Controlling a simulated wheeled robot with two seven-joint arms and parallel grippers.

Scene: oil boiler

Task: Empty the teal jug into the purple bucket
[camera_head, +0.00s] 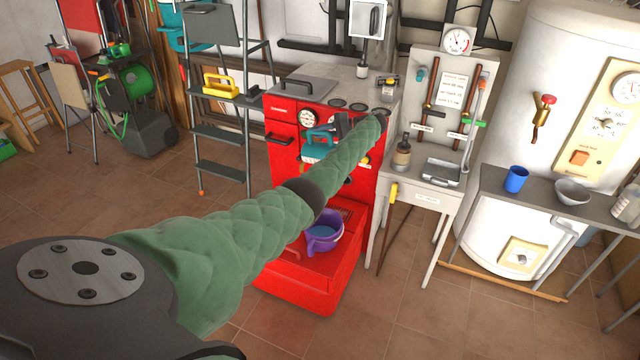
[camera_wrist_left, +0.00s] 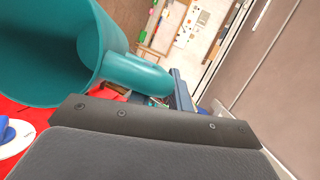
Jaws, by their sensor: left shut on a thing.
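The teal jug (camera_head: 318,148) is in front of the red boiler's upper face, partly hidden by my green left arm. The purple bucket (camera_head: 323,238) stands on the red ledge below it and shows blue inside. My left gripper (camera_head: 345,124) is shut on the jug's handle, high above the bucket. In the left wrist view the jug (camera_wrist_left: 45,50) fills the upper left, with its handle (camera_wrist_left: 138,73) at the dark gripper fingers (camera_wrist_left: 180,92). The jug looks tilted there; I cannot tell whether liquid is leaving it. My right gripper is not in view.
The red boiler (camera_head: 283,150) stands behind the jug. The floor in front is clear.

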